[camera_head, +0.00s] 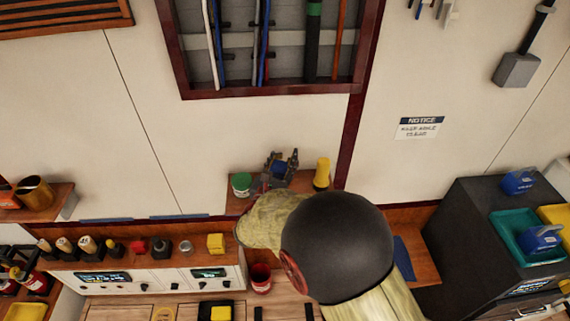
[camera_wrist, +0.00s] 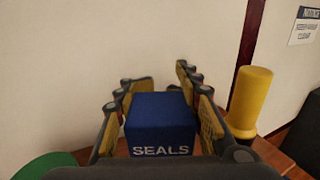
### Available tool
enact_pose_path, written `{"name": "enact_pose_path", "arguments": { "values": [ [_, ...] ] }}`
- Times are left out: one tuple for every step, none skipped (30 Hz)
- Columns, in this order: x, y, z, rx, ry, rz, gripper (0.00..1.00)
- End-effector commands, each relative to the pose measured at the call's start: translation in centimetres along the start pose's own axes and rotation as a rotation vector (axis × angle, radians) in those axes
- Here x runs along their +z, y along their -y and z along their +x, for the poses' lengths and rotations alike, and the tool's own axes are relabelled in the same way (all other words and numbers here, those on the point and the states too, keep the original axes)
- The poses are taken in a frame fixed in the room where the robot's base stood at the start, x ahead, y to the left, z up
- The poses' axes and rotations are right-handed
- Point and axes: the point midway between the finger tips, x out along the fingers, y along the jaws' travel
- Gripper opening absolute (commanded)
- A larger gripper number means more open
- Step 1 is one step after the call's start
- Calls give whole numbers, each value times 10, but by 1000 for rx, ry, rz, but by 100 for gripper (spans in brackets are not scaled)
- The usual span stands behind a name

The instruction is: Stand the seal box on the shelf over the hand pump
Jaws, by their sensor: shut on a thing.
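The seal box (camera_wrist: 160,122) is a blue block with "SEALS" in white on its near face. In the wrist view it sits upright between the two fingers of my gripper (camera_wrist: 165,110), which is shut on it. In the head view my gripper (camera_head: 281,163) and the blue box (camera_head: 279,170) are at a small wooden shelf (camera_head: 236,204) on the wall, between a green-lidded jar (camera_head: 241,184) and a yellow bottle (camera_head: 322,174). I cannot tell whether the box touches the shelf. My arm hides much of the shelf and what is below it; I cannot make out a hand pump.
The yellow bottle stands close to the right finger in the wrist view (camera_wrist: 250,100); the green lid (camera_wrist: 48,166) is at lower left. Another shelf (camera_head: 58,198) holds a copper mug. A lower ledge (camera_head: 130,262) carries several small items. A dark cabinet (camera_head: 470,225) stands right.

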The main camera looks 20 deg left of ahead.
Motion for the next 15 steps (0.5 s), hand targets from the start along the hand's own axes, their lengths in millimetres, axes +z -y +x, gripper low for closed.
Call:
{"name": "enact_pose_path", "arguments": {
  "values": [
    [-3,0,2,-1,0,-1,6],
    [-5,0,4,-1,-1,-1,6],
    [-9,0,6,-1,-2,-2,6],
    [-13,0,5,-1,-2,-3,6],
    [-17,0,5,-1,-3,-5,6],
    [-23,0,4,-1,-4,-5,6],
    [-27,0,4,-1,-4,-4,6],
    [-30,0,4,-1,-3,-4,6],
    [-33,0,4,-1,-2,-3,6],
    [-34,0,4,-1,-1,-2,6],
    [-35,0,4,-1,0,0,6],
    [-35,-1,4,-1,1,1,6],
    [-35,-1,4,-1,1,1,6],
    [-36,0,4,-1,1,1,6],
    [-36,0,4,-1,0,0,6]
  ]
}}
